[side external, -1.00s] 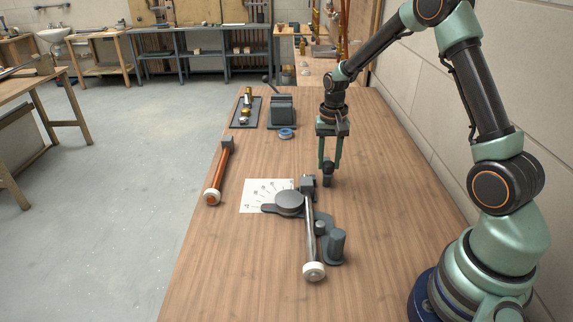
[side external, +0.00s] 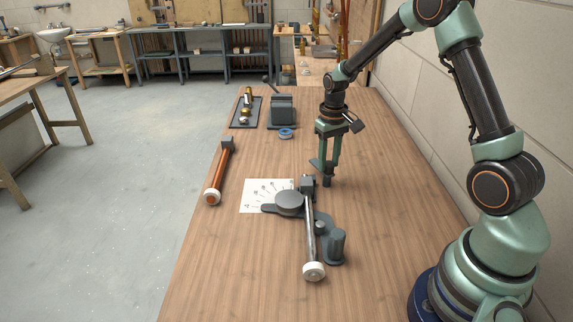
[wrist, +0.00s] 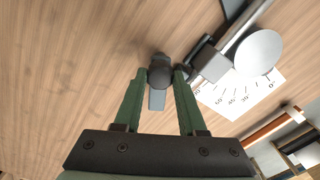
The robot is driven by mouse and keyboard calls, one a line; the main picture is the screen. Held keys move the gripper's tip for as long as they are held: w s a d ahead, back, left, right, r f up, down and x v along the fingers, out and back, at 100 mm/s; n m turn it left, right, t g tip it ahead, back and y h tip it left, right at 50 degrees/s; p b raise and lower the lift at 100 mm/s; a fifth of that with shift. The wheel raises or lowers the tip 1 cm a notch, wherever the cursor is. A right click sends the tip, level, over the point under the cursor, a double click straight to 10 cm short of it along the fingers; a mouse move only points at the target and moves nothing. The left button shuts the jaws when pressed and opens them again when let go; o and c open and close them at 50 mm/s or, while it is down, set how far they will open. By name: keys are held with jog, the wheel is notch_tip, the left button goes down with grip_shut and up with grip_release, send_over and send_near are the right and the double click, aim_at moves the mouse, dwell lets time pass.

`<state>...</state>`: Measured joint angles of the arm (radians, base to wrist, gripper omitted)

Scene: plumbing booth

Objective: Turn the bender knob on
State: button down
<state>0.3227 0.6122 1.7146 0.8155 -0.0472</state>
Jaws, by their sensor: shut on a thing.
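A dark grey round knob (wrist: 160,72) with a flat grey tab (wrist: 157,99) shows between my fingertips in the wrist view. My gripper (wrist: 161,74) is shut on this knob, one green finger on each side. In the side view my gripper (side external: 326,178) points straight down at the table beside the bender, and its fingers hide most of the knob. The bender has a grey round disc (side external: 289,202), a dark base (side external: 326,225) and a metal handle (side external: 310,232) with a white end. The disc also shows in the wrist view (wrist: 257,52).
A white sheet with angle marks (side external: 258,193) lies under the bender's disc. A copper-coloured tool (side external: 219,172) lies to the left. A vise (side external: 281,112), a blue ring (side external: 286,133) and a tray of fittings (side external: 246,110) stand farther back.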

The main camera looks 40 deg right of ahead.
aim_at(328, 163)
jog(key=n, duration=0.6)
jog(key=shift+n, duration=0.3)
jog(key=n, duration=0.5)
jog(key=shift+r, duration=0.1)
jog(key=shift+n, duration=0.4)
jog(key=shift+c, duration=2.4)
grip_release()
notch_tip(328, 163, up, 12)
